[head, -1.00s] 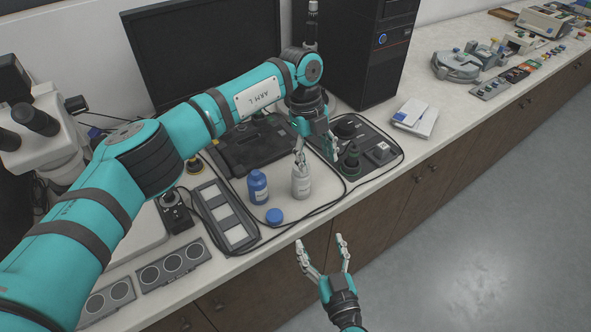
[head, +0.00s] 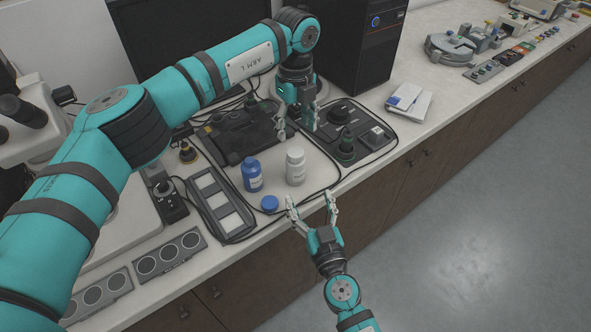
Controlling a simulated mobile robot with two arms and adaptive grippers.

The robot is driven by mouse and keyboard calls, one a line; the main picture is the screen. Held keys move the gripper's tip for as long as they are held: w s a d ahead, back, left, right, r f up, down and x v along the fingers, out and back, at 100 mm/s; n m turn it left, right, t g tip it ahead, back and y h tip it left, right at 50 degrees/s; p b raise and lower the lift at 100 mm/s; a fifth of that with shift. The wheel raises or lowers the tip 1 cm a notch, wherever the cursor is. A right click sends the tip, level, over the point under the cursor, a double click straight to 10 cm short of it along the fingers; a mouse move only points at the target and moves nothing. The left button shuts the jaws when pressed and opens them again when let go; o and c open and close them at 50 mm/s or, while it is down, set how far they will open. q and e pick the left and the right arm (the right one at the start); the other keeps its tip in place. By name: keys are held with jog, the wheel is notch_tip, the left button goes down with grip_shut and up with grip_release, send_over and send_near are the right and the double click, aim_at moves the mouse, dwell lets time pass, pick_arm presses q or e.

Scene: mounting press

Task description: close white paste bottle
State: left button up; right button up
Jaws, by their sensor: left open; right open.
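The white paste bottle (head: 295,170) stands upright on the worktop, and a white cap seems to sit on its top. My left gripper (head: 297,131) is open and empty, above and behind the bottle, apart from it. My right gripper (head: 311,198) is open and empty at the front edge of the worktop, in front of the bottle and pointing towards it. It does not touch the bottle.
A blue bottle (head: 252,178) stands just left of the white one, with a blue cap (head: 269,203) lying in front of it. A grey slotted tray (head: 222,205) is further left. A dark control unit (head: 349,132) stands right of the bottles. Cables cross the worktop.

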aim_at(298, 171)
jog(key=x, duration=1.2)
jog(key=shift+w, duration=0.15)
grip_shut()
